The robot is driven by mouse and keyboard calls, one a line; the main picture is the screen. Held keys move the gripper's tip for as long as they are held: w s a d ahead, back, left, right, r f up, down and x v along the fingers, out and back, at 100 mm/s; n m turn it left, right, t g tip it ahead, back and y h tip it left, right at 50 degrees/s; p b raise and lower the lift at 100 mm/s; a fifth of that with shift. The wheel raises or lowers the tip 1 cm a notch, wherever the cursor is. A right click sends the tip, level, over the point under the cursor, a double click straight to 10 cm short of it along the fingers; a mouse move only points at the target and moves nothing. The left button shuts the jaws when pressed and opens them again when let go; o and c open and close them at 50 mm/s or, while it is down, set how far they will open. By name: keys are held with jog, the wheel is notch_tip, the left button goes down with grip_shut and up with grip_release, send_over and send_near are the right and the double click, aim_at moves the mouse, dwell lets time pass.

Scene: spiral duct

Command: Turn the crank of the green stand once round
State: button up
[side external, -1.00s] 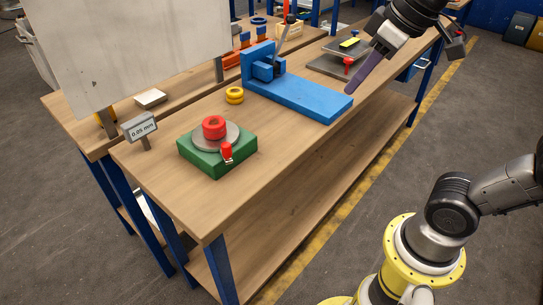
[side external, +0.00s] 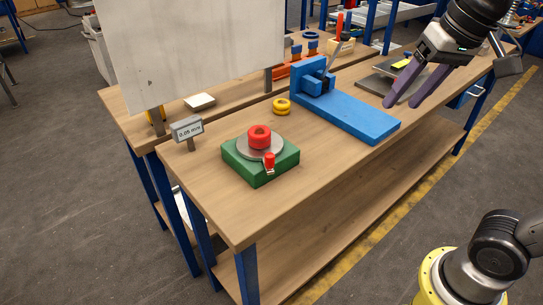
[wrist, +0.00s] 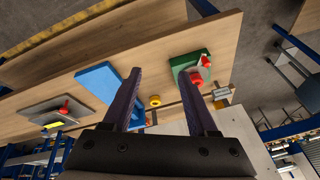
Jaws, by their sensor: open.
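The green stand (side external: 261,173) sits near the left end of the wooden workbench in the side external view. It bears a grey disc (side external: 243,152) with a red ring (side external: 259,136) on top and a small red crank knob (side external: 269,161) at the disc's front edge. The stand also shows in the wrist view (wrist: 179,68), upper right of centre. My gripper (side external: 402,103), with purple fingers, is open and empty above the right part of the bench, well apart from the stand. Its fingers (wrist: 158,78) show spread in the wrist view.
A blue fixture (side external: 352,113) with an upright block stands between my gripper and the green stand. A sign reading 0.05 mm (side external: 187,128) and a large grey panel (side external: 190,45) stand at the left. Bare bench lies around the stand.

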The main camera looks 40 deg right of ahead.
jog(key=w+a+r+g, duration=0.1)
jog(key=w+a+r, duration=0.1)
jog(key=w, duration=0.4)
jog(key=g, duration=0.3)
send_over(269, 155)
notch_tip(269, 155, down, 9)
notch_tip(269, 155, down, 13)
jog(key=shift+d, duration=0.1)
grip_shut()
jog(key=shift+r, duration=0.1)
dwell(0.5)
